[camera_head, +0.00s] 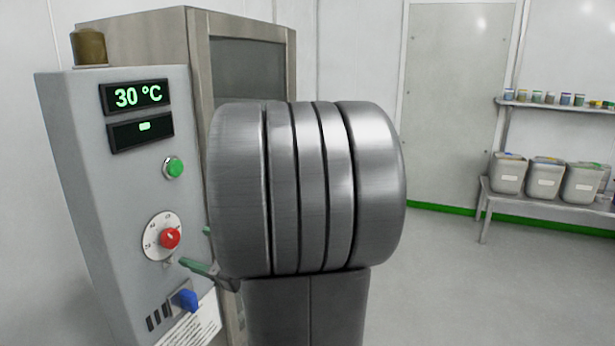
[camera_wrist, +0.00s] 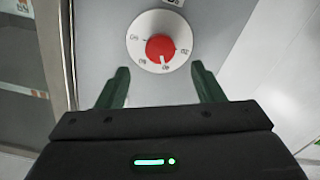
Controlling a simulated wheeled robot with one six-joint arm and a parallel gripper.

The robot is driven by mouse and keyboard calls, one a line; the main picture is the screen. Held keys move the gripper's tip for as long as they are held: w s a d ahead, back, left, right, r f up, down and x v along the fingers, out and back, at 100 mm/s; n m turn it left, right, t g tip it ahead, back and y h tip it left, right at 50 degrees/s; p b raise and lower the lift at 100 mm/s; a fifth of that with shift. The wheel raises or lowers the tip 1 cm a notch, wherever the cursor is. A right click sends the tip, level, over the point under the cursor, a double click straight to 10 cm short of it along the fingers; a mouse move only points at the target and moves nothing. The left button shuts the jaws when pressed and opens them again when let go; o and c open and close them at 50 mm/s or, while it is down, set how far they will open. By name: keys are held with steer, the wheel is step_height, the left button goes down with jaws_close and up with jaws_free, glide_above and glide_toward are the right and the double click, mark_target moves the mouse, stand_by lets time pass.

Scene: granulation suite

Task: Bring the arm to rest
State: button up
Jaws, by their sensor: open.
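My gripper (camera_wrist: 158,88) is open and empty in the wrist view, its two green fingers apart. The round white dial with a red knob (camera_wrist: 160,47) lies just beyond the fingertips, and the fingers are not around it. In the head view my arm hides most of the gripper; a green finger (camera_head: 196,266) shows just below the red knob (camera_head: 170,238) on the grey control panel (camera_head: 90,190). I cannot tell the exact gap between finger and panel.
The panel has a display reading 30 °C (camera_head: 137,96), a green button (camera_head: 174,167) and a blue switch (camera_head: 185,299). A cabinet (camera_head: 250,65) stands behind it. At right are a bench (camera_head: 484,193) with bins and a shelf (camera_head: 560,107) with jars. The floor between is clear.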

mark_target(173, 237)
steer(key=shift+x, duration=3.3)
steer(key=v, duration=1.3)
steer(key=p+x, duration=0.1)
steer(key=x, duration=1.3)
steer(key=shift+s+r, duration=0.1)
steer(key=shift+r, duration=0.05)
steer(key=m+p, duration=0.4)
steer(key=p, duration=0.2)
steer(key=shift+d, duration=0.15)
steer(key=v, duration=0.2)
steer(key=b+v, duration=0.1)
steer(key=shift+s+d+f, duration=0.1)
steer(key=shift+d+f, duration=0.1)
steer(key=shift+d, duration=0.2)
steer(key=shift+v, duration=1.2)
